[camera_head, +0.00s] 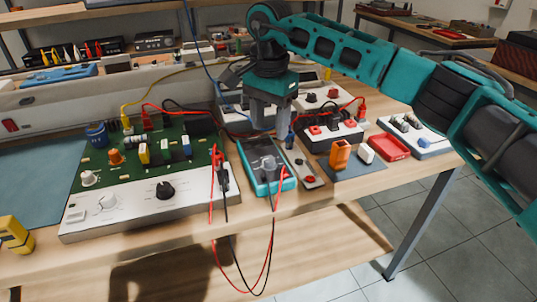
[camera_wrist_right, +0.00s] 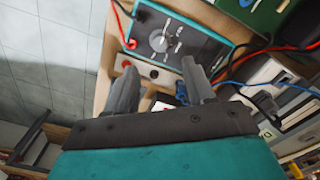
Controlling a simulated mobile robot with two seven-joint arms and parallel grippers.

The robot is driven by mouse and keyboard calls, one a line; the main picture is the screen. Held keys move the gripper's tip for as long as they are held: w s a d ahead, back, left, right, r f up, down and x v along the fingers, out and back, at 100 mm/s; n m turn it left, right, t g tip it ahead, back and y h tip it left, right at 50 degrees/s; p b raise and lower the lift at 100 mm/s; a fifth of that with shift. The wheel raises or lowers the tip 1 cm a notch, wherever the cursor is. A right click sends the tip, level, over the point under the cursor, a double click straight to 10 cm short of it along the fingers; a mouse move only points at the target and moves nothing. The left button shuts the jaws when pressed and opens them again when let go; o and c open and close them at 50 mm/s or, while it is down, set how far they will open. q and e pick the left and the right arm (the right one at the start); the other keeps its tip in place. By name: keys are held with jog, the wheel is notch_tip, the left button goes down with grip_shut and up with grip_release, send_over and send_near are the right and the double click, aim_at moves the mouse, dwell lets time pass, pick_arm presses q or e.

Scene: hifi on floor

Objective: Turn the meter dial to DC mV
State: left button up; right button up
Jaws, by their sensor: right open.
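The meter (camera_head: 257,187) is a teal-edged box with a dark face, lying on the workbench right of the green circuit board. Its round grey dial (camera_head: 268,163) sits on the face, and I cannot read the markings around it. In the right wrist view the meter (camera_wrist_right: 204,42) is at the top, with its dial (camera_wrist_right: 159,42) and pointer showing. My right gripper (camera_head: 268,122) points down above the far end of the meter. In the right wrist view its fingers (camera_wrist_right: 160,75) are apart and empty, short of the dial. My left gripper is not in view.
Red and black leads (camera_head: 270,240) hang from the meter over the bench's front edge. The circuit board (camera_head: 115,160) stands left. A narrow panel (camera_head: 304,168), an orange block (camera_head: 340,154) and a red tray (camera_head: 388,147) are right. Cables run behind my gripper.

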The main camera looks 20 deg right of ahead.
aim_at(269, 158)
notch_tip(269, 158, down, 8)
jog(key=shift+f, duration=0.15)
dwell(0.3)
grip_shut()
dwell(0.4)
